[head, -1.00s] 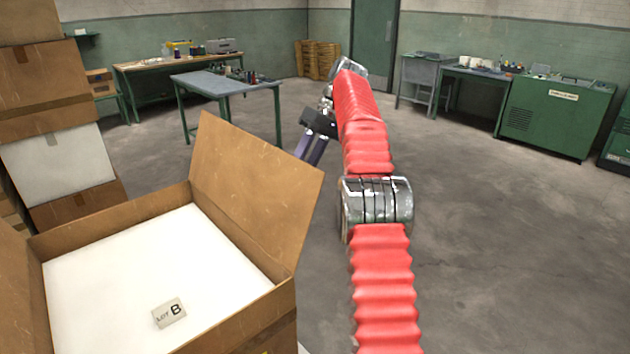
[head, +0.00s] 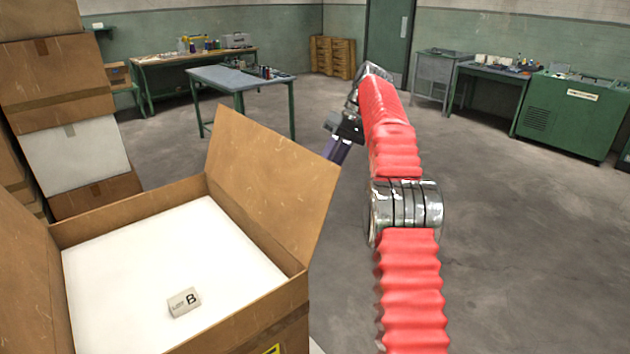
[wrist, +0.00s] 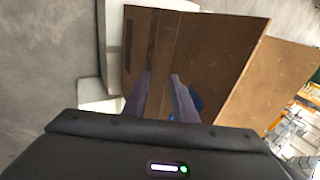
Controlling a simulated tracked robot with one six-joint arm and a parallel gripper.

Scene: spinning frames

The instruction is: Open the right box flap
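An open cardboard box (head: 230,318) stands at the lower left of the head view, holding white filling and a small block marked B (head: 184,302). Its right flap (head: 275,180) stands up and leans outward; another flap (head: 28,280) shows at the left edge. My gripper (head: 335,155) is beyond the flap's upper right edge, its fingertips partly hidden by it. In the wrist view, my two purple fingers (wrist: 166,98) are apart with nothing between them. They point at the box's taped outer side (wrist: 150,45), with the flap (wrist: 270,85) to the right.
Stacked cartons (head: 60,90) stand at the left. A green-legged table (head: 240,82), a workbench (head: 190,58) and a green cabinet (head: 570,115) are farther back. The grey floor (head: 520,230) to the right is clear.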

